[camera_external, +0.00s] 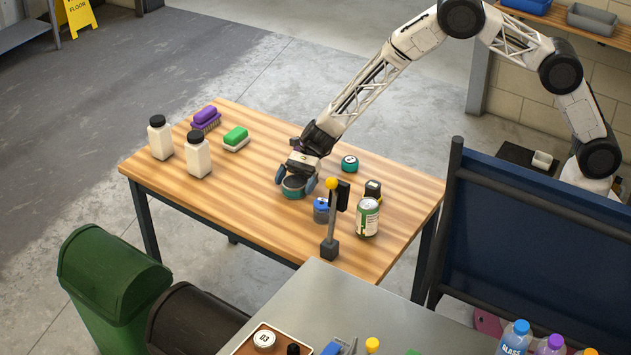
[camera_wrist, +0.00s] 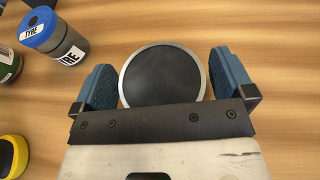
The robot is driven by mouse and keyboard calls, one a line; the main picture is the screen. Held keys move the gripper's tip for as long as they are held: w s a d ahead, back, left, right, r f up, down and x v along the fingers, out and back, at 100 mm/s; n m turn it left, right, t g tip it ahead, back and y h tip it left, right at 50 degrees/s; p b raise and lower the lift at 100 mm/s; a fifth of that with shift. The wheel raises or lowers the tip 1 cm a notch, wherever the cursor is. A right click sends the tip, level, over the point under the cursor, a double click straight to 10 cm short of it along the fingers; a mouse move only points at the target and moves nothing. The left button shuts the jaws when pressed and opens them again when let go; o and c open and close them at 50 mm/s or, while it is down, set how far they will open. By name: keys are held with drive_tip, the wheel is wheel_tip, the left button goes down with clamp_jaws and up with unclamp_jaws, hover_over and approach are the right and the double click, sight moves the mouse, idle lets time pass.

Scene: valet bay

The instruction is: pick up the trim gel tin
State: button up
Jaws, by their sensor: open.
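A round teal tin (camera_external: 294,192) stands on the wooden table under my gripper (camera_external: 295,182). In the wrist view the tin (camera_wrist: 163,77) shows as a dark disc with a silver rim. My gripper (camera_wrist: 163,85) is open, with one blue finger on each side of this tin; the left finger is slightly apart from it. Its side label is not readable. A second teal tin (camera_external: 349,163) with a dark lid and a white mark stands behind and to the right. I cannot read which tin is the trim gel.
Right of my gripper stand a blue-lidded tyre jar (camera_external: 321,210), a yellow-knobbed post (camera_external: 331,220), a green-and-white can (camera_external: 367,217) and a yellow-black item (camera_external: 373,190). Brushes (camera_external: 236,138) and white bottles (camera_external: 197,155) stand to the left. The table's front middle (camera_external: 240,205) is clear.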

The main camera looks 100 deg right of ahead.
sight(294, 182)
drive_tip(key=c, duration=0.9)
drive_tip(key=shift+r, duration=0.15)
drive_tip(key=shift+r, duration=4.85)
